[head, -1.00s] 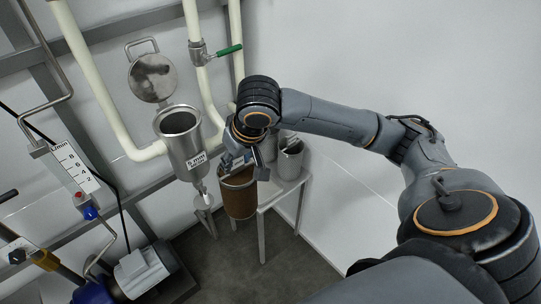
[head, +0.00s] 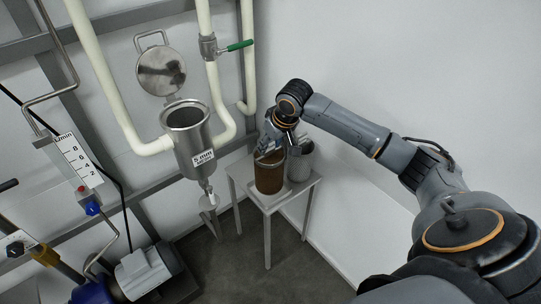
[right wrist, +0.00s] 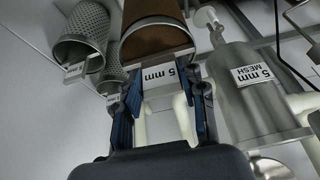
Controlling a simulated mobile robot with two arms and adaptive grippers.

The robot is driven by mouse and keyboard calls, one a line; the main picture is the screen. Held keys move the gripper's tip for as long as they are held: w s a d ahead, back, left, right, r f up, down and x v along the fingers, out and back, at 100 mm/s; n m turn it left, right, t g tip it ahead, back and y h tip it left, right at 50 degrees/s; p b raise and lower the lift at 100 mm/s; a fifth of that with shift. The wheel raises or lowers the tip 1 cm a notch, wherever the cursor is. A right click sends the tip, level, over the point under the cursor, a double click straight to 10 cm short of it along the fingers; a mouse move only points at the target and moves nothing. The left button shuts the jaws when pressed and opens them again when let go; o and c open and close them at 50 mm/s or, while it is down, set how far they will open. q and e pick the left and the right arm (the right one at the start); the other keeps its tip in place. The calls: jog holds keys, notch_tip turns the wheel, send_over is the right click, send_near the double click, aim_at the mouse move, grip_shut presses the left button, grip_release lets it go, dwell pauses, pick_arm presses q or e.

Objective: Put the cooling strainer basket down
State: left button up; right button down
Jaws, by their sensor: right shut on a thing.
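The brown strainer basket (head: 269,178) is upright over the small table (head: 267,204) in the head view, its bottom at or very near the tabletop; I cannot tell whether it touches. In the right wrist view the basket (right wrist: 155,38) shows its brown wall and a "5 mm" tag on its handle (right wrist: 168,76). My right gripper (head: 268,148) is shut on that handle, with the blue-padded fingers (right wrist: 164,97) on either side of it. My left gripper is not in view.
Grey perforated baskets (right wrist: 82,35) stand close beside the brown one; one also shows on the table in the head view (head: 301,165). The open steel strainer housing (head: 190,140) marked "5 mm mesh" hangs left of the table, among pale pipes (head: 105,95). The table's front corner is bare.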

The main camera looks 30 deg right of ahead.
jog(key=w+f, duration=0.1)
jog(key=w+d+f, duration=0.1)
jog(key=w+f, duration=0.1)
jog(key=f, duration=0.1)
jog(key=shift+d+f, duration=0.1)
jog(key=shift+d, duration=0.3)
jog(key=shift+d+f, duration=0.1)
jog(key=shift+f, duration=1.6)
jog(key=c, duration=0.8)
grip_release()
jog(key=shift+s, duration=0.1)
jog(key=v, duration=1.2)
jog(key=shift+p, duration=0.3)
